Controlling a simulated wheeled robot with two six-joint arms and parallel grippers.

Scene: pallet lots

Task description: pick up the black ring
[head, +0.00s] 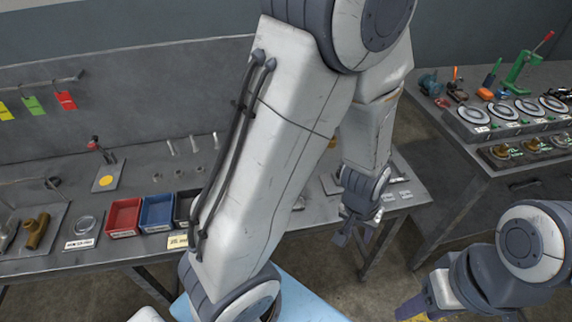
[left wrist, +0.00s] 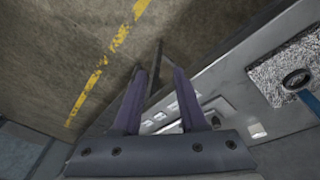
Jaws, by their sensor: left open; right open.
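I cannot make out this ring in the head view, where my arm covers much of the bench. My left gripper (head: 352,238) is at the bench's front right edge. My right gripper (head: 411,309) is partly visible at the bottom edge, away from the bench.
The bench (head: 65,263) holds a red bin (head: 124,216), a blue bin (head: 158,212), a dark bin and fittings. A second bench (head: 460,150) at right carries round discs and a green press (head: 522,68). Open floor lies between the benches.

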